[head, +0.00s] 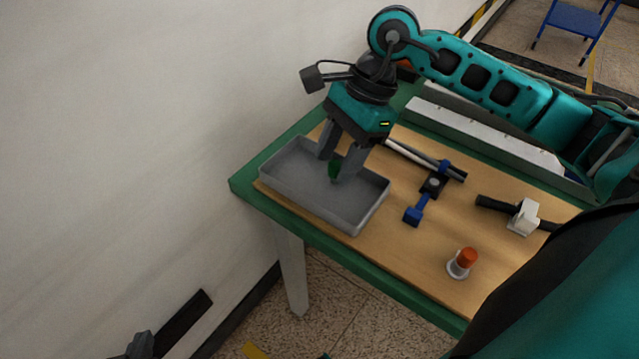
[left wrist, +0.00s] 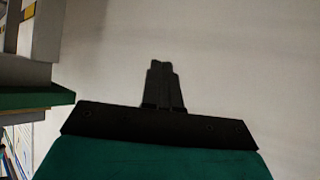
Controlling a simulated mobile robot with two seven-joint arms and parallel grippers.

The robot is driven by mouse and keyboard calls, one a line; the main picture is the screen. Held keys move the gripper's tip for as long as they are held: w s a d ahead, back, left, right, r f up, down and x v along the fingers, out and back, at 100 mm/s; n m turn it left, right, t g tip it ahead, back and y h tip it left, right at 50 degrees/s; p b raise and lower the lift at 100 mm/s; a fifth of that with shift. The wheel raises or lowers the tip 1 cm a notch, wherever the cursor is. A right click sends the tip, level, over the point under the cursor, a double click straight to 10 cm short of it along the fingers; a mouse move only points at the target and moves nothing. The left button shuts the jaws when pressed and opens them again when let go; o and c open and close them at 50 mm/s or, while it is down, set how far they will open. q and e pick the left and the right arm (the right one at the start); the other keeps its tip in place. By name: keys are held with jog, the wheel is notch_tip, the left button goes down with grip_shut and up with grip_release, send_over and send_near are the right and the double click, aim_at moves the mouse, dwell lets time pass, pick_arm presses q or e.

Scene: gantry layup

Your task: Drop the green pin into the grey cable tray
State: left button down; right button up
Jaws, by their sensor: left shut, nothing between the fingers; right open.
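The green pin (head: 334,170) is upright between the fingers of my right gripper (head: 336,164) in the head view, over the grey cable tray (head: 373,208). My right gripper is open and points down into the tray. The fingers partly hide the pin, and I cannot tell whether it touches the tray floor. The rest of the tray looks empty. My left gripper (head: 140,345) is low at the bottom left of the head view, away from the table. In the left wrist view its fingers (left wrist: 163,82) are shut together with nothing between them.
The tray sits at the left end of a green-edged table (head: 243,187). A blue clamp-like tool (head: 413,215), an orange-topped piece (head: 465,260) and a white-headed tool (head: 524,217) lie to its right. A plain wall stands close on the left.

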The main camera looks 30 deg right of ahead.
pick_arm(q)
jog(key=shift+s+f, duration=0.1)
pick_arm(e)
jog(key=shift+r, duration=0.1)
jog(key=shift+d+r, duration=0.2)
jog(key=shift+r, duration=0.15)
pick_arm(q)
jog(key=shift+s+a+p, duration=0.25)
jog(key=shift+a+p, duration=0.05)
jog(key=shift+p, duration=0.4)
pick_arm(e)
jog(key=v, duration=1.2)
